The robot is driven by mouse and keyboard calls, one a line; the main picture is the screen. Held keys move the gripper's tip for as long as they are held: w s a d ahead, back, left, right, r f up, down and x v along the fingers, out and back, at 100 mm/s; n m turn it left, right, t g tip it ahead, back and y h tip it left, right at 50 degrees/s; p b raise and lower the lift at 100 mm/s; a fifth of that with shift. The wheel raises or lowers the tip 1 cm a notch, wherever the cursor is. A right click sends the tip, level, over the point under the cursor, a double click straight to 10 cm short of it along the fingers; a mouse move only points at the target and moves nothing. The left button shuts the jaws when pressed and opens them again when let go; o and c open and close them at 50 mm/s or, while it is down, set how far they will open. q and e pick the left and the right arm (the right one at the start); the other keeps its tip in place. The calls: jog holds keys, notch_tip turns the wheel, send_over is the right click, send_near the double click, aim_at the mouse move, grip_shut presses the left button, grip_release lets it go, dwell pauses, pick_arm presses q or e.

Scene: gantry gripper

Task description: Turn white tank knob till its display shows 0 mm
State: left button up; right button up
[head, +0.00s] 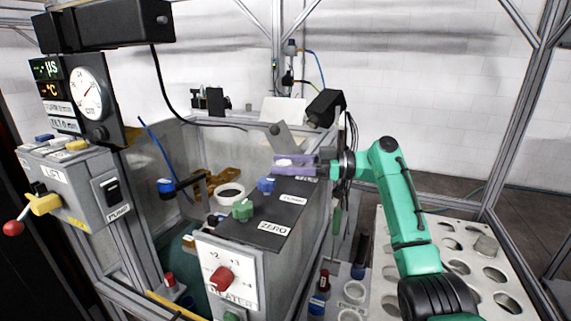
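My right gripper (285,165), with purple fingers on a green arm, is at the far end of the dark top panel (257,220) of the grey tank housing. A small white part, likely the white knob (284,162), shows at its fingertips and is mostly hidden. I cannot tell whether the fingers are closed on it. A blue knob (266,184) and a green knob (243,209) stand nearer on the same panel. A display (57,106) at the left seems to read TURN 0 mm, with a TILT line below; the digits are too small to be sure. My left gripper is not in view.
A dial gauge (89,94) and a lift box (77,190) with a red-ended lever stand at the left. A heater box (229,277) with a red knob is in front. A tray with round holes (463,267) lies at the right. Metal frame posts surround the place.

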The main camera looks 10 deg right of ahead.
jog(key=shift+d, duration=0.1)
jog(key=shift+d, duration=0.35)
jog(key=b+v, duration=0.3)
jog(key=v, duration=1)
jog(key=shift+s+d, duration=0.25)
